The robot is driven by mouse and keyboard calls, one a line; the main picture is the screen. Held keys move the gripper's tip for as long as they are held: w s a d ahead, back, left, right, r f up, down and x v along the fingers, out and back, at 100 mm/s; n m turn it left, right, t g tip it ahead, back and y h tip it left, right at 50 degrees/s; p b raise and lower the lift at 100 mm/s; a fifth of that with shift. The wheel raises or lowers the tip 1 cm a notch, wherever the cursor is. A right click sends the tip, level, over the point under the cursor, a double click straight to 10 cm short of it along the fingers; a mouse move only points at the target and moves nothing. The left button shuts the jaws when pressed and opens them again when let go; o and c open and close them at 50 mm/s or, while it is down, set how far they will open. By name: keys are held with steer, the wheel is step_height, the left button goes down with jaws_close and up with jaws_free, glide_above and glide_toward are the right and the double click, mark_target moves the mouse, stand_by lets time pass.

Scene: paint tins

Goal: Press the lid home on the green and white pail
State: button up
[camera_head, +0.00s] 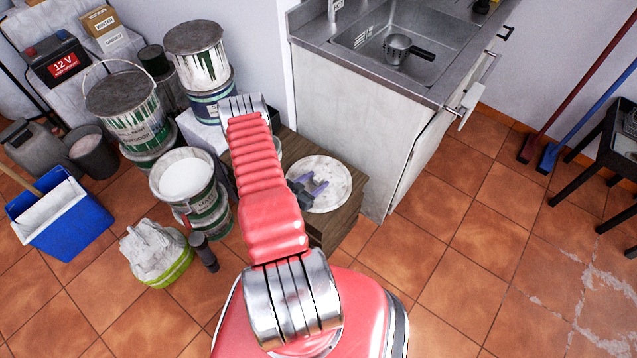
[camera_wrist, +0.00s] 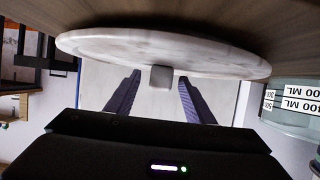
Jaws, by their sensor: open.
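A white, slightly speckled round lid (camera_head: 335,170) lies flat on a wooden box (camera_head: 345,212) in the head view. The wrist view shows the lid (camera_wrist: 100,42) nearly edge-on, with a small grey knob (camera_wrist: 161,78) at its middle. My gripper (camera_head: 318,188) is over the lid. In the wrist view my gripper (camera_wrist: 160,80) is open, its two dark purple fingers either side of the knob; I cannot tell whether they touch it. The green and white pail (camera_head: 203,205) is left of my arm in the head view, open, with pale contents showing.
A larger handled tin (camera_head: 130,128), a stacked tin (camera_head: 198,58) and a blue bucket (camera_head: 65,230) crowd the left. A bag of rags (camera_head: 155,250) sits before the pail. A marked clear container (camera_wrist: 290,105) stands close by the lid.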

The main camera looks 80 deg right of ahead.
jaws_close()
stand_by(0.7)
